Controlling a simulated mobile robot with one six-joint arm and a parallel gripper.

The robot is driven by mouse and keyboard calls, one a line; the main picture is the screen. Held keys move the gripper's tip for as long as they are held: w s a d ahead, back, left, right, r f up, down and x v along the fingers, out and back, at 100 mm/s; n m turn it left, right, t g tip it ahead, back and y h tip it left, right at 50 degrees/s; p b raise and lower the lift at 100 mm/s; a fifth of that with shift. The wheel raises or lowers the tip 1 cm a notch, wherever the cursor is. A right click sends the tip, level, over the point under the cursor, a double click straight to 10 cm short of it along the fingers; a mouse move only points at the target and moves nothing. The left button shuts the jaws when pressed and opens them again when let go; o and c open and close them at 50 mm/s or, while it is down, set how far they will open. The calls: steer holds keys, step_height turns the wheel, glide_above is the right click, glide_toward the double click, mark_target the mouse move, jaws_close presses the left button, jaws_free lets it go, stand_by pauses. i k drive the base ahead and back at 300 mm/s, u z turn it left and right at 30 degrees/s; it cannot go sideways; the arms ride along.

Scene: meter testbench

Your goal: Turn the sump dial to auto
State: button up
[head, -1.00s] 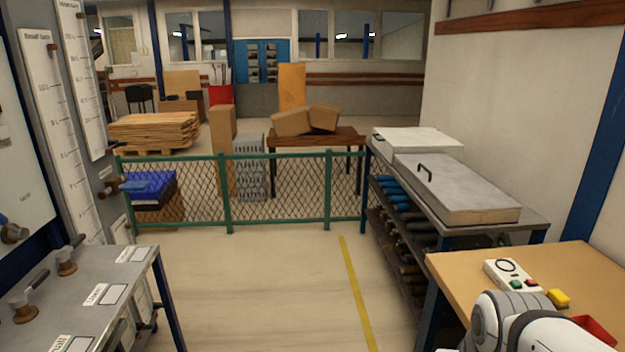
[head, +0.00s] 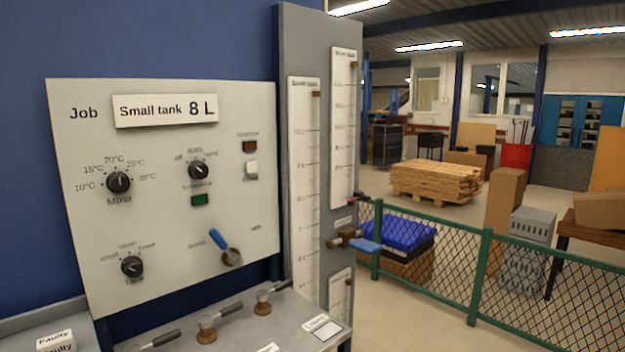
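A light grey control panel (head: 170,222) on the left carries three black dials. The left one (head: 119,182) is labelled Mixer and has temperature marks around it. The upper middle one (head: 198,170) has small labels, one looking like "off", and its pointer leans up-left. The lower one (head: 132,267) has blurred labels, and its pointer direction is hard to tell. I cannot read "sump" or "auto" for certain on any of them. My gripper is not in view.
The panel also has a green indicator (head: 198,200), a white switch (head: 251,169) and a blue-handled valve (head: 224,246). A grey bench (head: 285,315) with valve levers juts out below it. A green mesh fence (head: 487,275) stands to the right, with floor in front.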

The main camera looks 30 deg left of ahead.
mark_target(197, 169)
steer(key=u, duration=0.8)
steer(key=i, duration=1)
steer(key=u, duration=0.85)
steer(key=i, duration=0.5)
steer(key=u, duration=0.35)
